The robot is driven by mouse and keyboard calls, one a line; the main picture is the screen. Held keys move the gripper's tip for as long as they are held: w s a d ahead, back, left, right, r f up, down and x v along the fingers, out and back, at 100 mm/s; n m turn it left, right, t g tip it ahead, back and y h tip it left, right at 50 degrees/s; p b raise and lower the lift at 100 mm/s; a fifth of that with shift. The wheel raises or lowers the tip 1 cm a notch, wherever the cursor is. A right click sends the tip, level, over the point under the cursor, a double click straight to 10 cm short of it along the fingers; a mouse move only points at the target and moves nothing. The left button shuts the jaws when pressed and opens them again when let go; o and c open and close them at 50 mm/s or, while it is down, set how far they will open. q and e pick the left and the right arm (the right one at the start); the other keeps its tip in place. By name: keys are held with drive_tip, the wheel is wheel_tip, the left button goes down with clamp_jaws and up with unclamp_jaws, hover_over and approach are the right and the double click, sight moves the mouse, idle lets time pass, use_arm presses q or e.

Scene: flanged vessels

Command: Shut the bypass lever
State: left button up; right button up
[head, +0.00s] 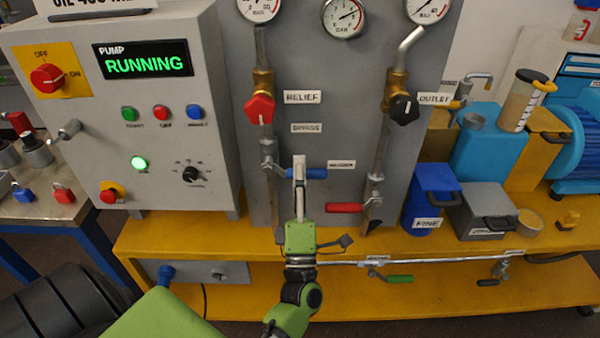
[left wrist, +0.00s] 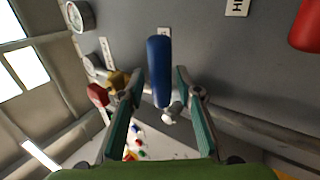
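The bypass lever, a blue-handled lever (head: 315,173), is on the left pipe valve (head: 268,167) below the BYPASS label (head: 306,128). It points right, roughly level, across the pipe. My left gripper (head: 299,162) is in front of it and hides the handle's middle in the head view. In the left wrist view the blue handle (left wrist: 159,70) stands between the two fingers of the left gripper (left wrist: 160,80), which are spread with gaps on both sides. The fingers are open, and I see no contact with the handle. My right gripper is not in view.
A red lever (head: 345,208) is on the right pipe, close to my left gripper's right. A red knob (head: 259,108) is above the blue lever and a black knob (head: 404,109) is to the right. The control box (head: 125,120) stands left. A horizontal pipe (head: 440,258) runs low in front.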

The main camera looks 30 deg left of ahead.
use_arm(q)
drive_tip(key=v, duration=1.2)
idle(0.5)
